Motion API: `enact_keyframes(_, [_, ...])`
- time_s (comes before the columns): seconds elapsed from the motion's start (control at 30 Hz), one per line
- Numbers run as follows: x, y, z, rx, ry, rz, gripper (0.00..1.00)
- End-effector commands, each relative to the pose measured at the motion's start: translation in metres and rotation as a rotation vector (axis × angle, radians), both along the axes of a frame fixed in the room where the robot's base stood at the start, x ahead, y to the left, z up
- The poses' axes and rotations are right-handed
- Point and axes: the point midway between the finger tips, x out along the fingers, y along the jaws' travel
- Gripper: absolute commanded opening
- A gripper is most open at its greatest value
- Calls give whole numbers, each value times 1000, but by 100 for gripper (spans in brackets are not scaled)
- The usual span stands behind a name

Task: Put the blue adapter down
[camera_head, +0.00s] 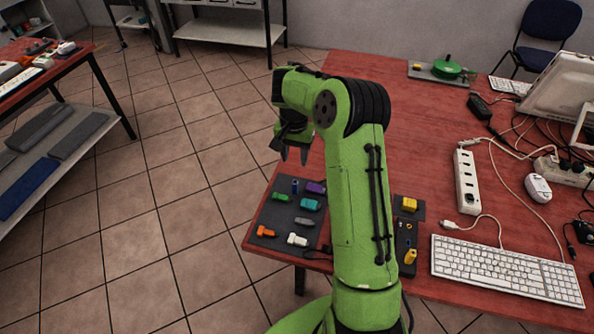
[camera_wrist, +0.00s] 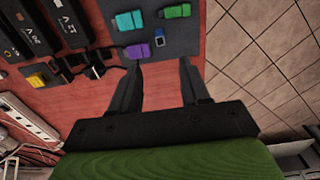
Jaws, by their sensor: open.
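The blue adapter (camera_head: 295,186) is a small dark blue piece at the far edge of a dark mat (camera_head: 262,213) on the red table. In the wrist view the blue adapter (camera_wrist: 159,38) lies on the mat (camera_wrist: 183,36), just beyond the fingertips and roughly between their lines. My gripper (camera_head: 294,157) is open and empty, fingers pointing down, raised near the mat's far edge. Its two spread fingers also show in the wrist view (camera_wrist: 161,63). The adapter appears apart from both fingers; the exact height gap cannot be told.
A purple adapter (camera_head: 316,187) lies close beside the blue one. Green (camera_head: 280,197), teal (camera_head: 310,204), grey (camera_head: 304,221), orange (camera_head: 266,231) and white (camera_head: 297,240) adapters share the mat. A power strip (camera_head: 467,182) and keyboard (camera_head: 506,268) lie at right. Open floor lies left.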

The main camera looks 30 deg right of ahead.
Motion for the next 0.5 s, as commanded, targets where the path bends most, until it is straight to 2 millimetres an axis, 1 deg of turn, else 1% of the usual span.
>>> enact_keyframes(0.07, [-5,9,24,-31,-24,55,46])
enact_keyframes(0.13, [-16,22,56,-78,-54,134,46])
enact_keyframes(0.17, [-23,28,71,-100,-69,172,46])
enact_keyframes(0.2, [-35,37,90,-128,-87,223,46])
enact_keyframes(0.27, [-57,49,118,-168,-117,296,46])
enact_keyframes(0.3, [-73,58,134,-190,-138,343,46])
enact_keyframes(0.37, [-101,70,156,-219,-174,408,46])
enact_keyframes(0.4, [-122,78,168,-234,-199,452,46])
enact_keyframes(0.47, [-154,89,182,-248,-240,512,46])
enact_keyframes(0.5, [-177,96,187,-251,-270,552,46])
